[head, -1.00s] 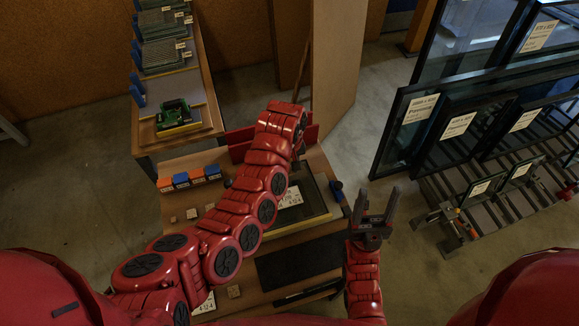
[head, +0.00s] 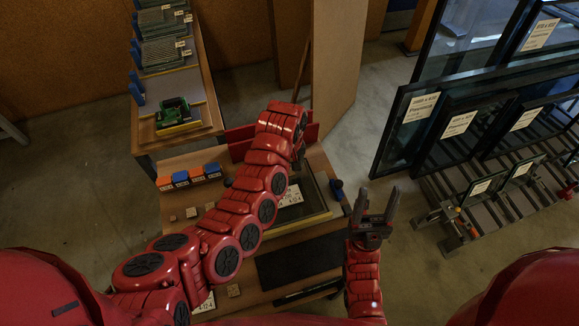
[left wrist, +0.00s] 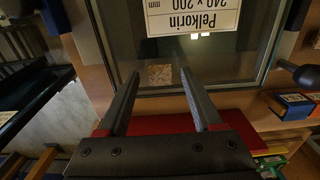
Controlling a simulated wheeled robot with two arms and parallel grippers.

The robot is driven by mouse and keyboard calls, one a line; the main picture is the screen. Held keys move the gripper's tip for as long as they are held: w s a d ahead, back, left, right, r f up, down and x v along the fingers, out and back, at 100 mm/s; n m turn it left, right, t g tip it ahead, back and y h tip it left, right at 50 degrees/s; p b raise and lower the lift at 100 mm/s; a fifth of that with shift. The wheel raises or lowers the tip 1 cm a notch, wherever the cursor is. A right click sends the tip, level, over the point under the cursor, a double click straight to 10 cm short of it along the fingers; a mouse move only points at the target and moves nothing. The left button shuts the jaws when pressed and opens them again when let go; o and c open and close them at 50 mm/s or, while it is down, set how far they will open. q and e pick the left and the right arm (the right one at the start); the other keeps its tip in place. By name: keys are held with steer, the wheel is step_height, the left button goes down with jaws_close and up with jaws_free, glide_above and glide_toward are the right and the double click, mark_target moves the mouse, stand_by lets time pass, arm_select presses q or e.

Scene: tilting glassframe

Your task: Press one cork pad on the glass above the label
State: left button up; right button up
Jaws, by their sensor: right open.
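The framed glass pane (head: 316,205) lies on the table, partly hidden under my left arm. Its white label (head: 291,196) also shows upside down in the left wrist view (left wrist: 192,16). A small square cork pad (left wrist: 159,75) lies on the glass, apart from the label, on the side of its top text edge. My left gripper (left wrist: 161,80) is open, with its fingertips on either side of the pad and a gap to each. My right gripper (head: 379,194) is open and empty, right of the table.
Several loose cork pads (head: 191,212) lie on the table's left part, beside orange and blue blocks (head: 189,176). A dark mat (head: 300,262) lies at the front. A side table with racked panes (head: 163,55) stands behind. Framed panes (head: 460,125) lean at the right.

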arm_select(q)
steer(key=shift+r, duration=0.35)
step_height(320, 180, up, 3)
steer(key=shift+w+f+b, duration=0.1)
steer(key=shift+f+b, duration=0.1)
steer(key=shift+b, duration=0.4)
step_height(320, 180, up, 14)
steer(key=p, duration=0.4)
